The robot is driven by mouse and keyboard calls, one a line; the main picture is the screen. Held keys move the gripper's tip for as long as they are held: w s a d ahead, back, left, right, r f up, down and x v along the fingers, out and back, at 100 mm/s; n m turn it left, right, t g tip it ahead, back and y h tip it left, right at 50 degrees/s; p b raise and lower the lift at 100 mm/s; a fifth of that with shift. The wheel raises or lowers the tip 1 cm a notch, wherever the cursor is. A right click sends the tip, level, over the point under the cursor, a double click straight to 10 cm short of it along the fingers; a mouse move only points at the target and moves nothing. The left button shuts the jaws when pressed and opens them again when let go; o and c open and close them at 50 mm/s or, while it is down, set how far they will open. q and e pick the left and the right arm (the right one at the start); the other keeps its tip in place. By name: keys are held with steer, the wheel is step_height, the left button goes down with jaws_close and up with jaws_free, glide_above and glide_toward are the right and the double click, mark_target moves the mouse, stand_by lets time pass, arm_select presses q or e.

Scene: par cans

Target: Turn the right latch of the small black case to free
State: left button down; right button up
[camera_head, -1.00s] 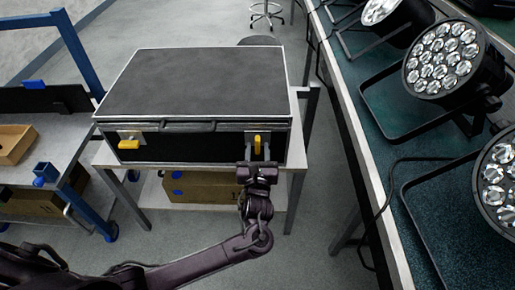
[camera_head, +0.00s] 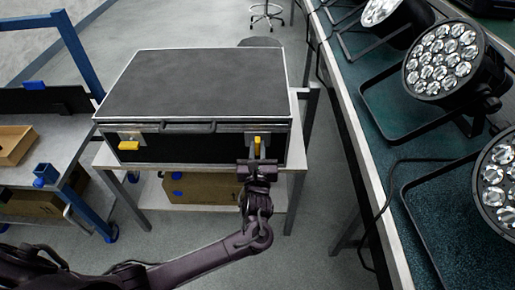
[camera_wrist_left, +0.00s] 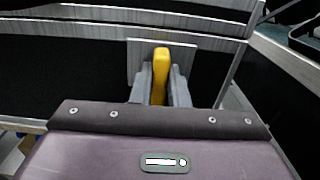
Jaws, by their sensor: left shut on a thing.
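The small black case (camera_head: 200,85) stands shut on a small table, with silver metal edges. Its left latch has a yellow handle (camera_head: 129,145) that lies sideways. Its right latch has a yellow handle (camera_head: 257,141) that stands upright. My left gripper (camera_head: 257,163) is at the right latch from the front. In the left wrist view the gripper fingers (camera_wrist_left: 160,88) are on both sides of the yellow handle (camera_wrist_left: 161,62), closed around it, with the metal latch plate (camera_wrist_left: 134,62) behind. The lower part of the handle is hidden between the fingers. My right gripper is not in view.
The case's table (camera_head: 225,172) has a lower shelf with a cardboard box (camera_head: 205,188). A long bench with par cans (camera_head: 440,62) runs along the right. A blue-framed workbench with a wooden tray (camera_head: 14,146) is at the left.

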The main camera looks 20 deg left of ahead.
arm_select(q)
steer(key=n+p, duration=0.2)
steer(key=n, duration=0.1)
steer(key=shift+r, duration=0.15)
steer(key=n+p, duration=0.2)
steer(key=shift+a+n, duration=0.15)
steer(key=shift+n, duration=0.25)
steer(key=n, duration=0.1)
steer(key=n+p, duration=0.1)
steer(key=n, duration=0.1)
steer(key=shift+f+n, duration=0.2)
steer(key=shift+n, duration=0.1)
steer(key=shift+a+f+n, duration=0.1)
steer(key=shift+f+n, duration=0.05)
steer(key=shift+n, duration=1.9)
steer(key=shift+a+f+n, duration=0.1)
steer(key=shift+n, duration=1.95)
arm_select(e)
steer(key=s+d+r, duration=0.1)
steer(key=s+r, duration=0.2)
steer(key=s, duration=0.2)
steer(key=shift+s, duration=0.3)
arm_select(q)
steer(key=c, duration=1.4)
jaws_free()
